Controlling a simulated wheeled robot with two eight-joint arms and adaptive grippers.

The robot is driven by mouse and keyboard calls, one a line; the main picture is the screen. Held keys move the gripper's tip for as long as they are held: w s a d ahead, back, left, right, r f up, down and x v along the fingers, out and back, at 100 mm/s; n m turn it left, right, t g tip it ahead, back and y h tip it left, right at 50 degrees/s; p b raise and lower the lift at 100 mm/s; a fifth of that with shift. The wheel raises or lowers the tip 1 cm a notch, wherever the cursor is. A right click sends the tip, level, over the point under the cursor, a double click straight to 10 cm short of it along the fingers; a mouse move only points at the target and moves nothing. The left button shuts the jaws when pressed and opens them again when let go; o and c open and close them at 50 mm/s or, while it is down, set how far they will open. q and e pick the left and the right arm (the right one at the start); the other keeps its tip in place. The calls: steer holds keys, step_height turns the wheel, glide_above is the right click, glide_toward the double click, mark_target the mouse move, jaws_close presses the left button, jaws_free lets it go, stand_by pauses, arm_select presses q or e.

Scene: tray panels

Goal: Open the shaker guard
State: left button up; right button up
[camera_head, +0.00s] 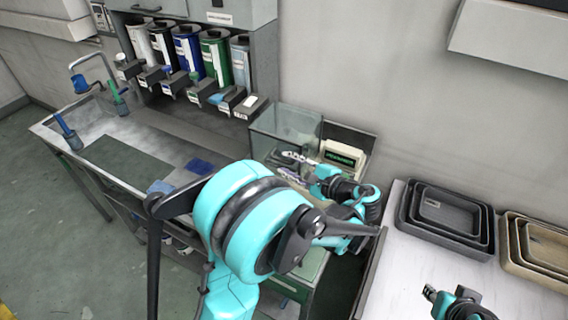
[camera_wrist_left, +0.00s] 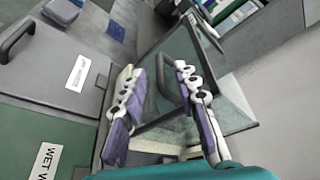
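The shaker guard (camera_head: 285,128) is a clear, dark-edged box at the back right of the bench, beside a cream unit with a lit green display (camera_head: 342,153). In the left wrist view the guard's clear panel (camera_wrist_left: 222,100) fills the middle, with a dark curved handle (camera_wrist_left: 168,72) on it. My left gripper (camera_head: 283,163) is in front of the guard, fingers pointing at it. In the wrist view the left gripper (camera_wrist_left: 157,70) is open, its fingers apart with the handle between them; contact cannot be told. My right gripper (camera_head: 432,293) is only partly in view at the lower right, far from the guard.
A sink area with a tap (camera_head: 90,65) is at the left. Nested dark trays (camera_head: 443,222) and tan trays (camera_head: 535,247) sit on the white table (camera_head: 405,262) at the right.

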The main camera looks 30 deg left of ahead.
arm_select(q)
steer(key=shift+x, duration=1.25)
jaws_close()
